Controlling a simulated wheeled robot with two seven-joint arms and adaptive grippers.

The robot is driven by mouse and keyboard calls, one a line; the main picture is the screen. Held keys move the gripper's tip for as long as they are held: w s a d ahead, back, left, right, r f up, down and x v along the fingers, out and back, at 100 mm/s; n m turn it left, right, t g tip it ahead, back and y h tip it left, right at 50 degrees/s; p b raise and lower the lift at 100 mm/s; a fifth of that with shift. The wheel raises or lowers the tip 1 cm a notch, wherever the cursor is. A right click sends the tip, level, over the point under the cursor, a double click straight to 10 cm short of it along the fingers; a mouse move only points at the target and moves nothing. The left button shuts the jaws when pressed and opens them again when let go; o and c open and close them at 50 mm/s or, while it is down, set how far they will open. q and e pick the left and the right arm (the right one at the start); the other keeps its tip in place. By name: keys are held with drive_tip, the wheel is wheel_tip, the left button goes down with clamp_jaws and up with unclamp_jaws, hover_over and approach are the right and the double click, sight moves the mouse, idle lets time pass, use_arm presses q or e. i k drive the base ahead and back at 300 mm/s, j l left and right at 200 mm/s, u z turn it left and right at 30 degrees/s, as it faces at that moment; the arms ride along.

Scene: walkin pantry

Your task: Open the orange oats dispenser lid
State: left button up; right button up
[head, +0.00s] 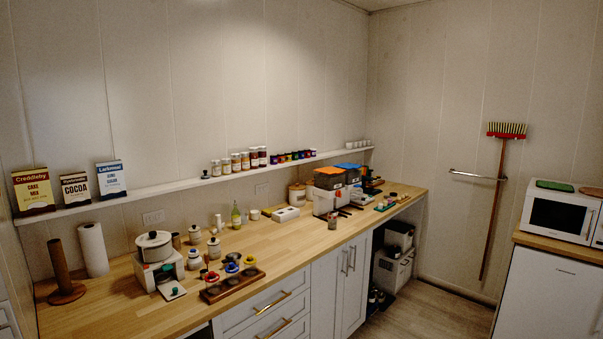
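A dispenser with an orange lid (330,171) stands toward the far end of the wooden counter, near the back corner. Its body (328,182) looks dark under the lid, with a pale boxy part below. The lid appears to lie flat on top. A similar dispenser with a blue lid (349,166) stands right beside it, a little farther back. Labels on them are too small to read. Neither of my grippers is in view.
The counter (280,239) is fairly clear at its middle. A scale with a pot (155,246), jars and a dark wooden tray (232,286) crowd its near part. A wall shelf (150,190) runs above. Floor (430,285) is free on the right, before a microwave (558,215).

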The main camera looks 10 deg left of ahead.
sight(329, 171)
drive_tip(key=i+l+u, duration=0.25)
drive_tip(key=i, duration=0.35)
drive_tip(key=i+l+u, duration=0.2)
drive_tip(key=i, duration=0.35)
drive_tip(key=i+l+u, duration=0.25)
drive_tip(key=i+l, duration=0.25)
drive_tip(key=i, duration=0.05)
